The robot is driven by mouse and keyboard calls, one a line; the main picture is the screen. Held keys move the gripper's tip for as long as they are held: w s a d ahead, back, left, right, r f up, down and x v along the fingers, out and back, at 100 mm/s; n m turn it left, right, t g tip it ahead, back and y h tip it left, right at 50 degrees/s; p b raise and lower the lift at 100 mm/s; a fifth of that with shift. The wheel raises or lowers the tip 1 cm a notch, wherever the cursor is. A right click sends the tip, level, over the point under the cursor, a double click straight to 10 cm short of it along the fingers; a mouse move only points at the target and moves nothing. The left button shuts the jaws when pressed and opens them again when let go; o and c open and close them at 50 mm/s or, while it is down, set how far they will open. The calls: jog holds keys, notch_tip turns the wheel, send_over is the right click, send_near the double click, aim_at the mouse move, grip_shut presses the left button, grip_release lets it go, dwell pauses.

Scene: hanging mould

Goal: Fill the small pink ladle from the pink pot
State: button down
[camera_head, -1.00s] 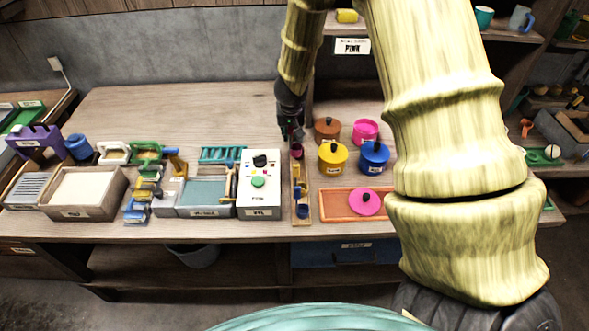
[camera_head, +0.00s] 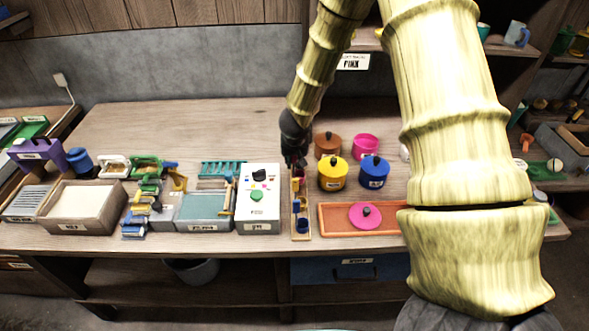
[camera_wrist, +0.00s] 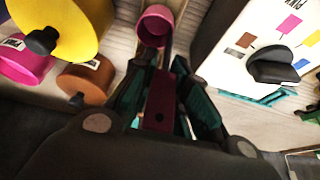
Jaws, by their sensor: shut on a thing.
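The small pink ladle shows in the wrist view with its pink cup (camera_wrist: 154,24) and dark handle. My gripper (camera_wrist: 165,75) is shut on that handle; it also shows in the head view (camera_head: 293,160), at the far end of the ladle rack. I cannot tell whether the ladle is clear of the rack. The pink pot (camera_head: 365,147) stands behind the blue pot, with no lid on it. A pink lid with a dark knob (camera_head: 362,215) lies on the orange tray. The pink pot's contents are not clear.
The wooden rack (camera_head: 301,237) holds several ladles, a blue one in front. Brown (camera_head: 327,145), yellow (camera_head: 332,176) and blue pots (camera_head: 374,173) with lids stand right of it. A white panel box (camera_head: 258,213) is close on the left. The table behind is clear.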

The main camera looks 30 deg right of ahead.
aim_at(294, 168)
jog(key=shift+s+f, duration=0.2)
jog(key=shift+f, duration=0.8)
jog(key=shift+w+d+f+p, duration=0.1)
jog(key=shift+w+f+p, duration=0.05)
jog(key=shift+f+p, duration=0.35)
jog(key=shift+f, duration=0.25)
jog(key=shift+f, duration=0.2)
jog(key=c, duration=1.4)
grip_release()
jog(key=shift+f+b, duration=0.15)
jog(key=shift+b, duration=0.4)
jog(key=v, duration=1.1)
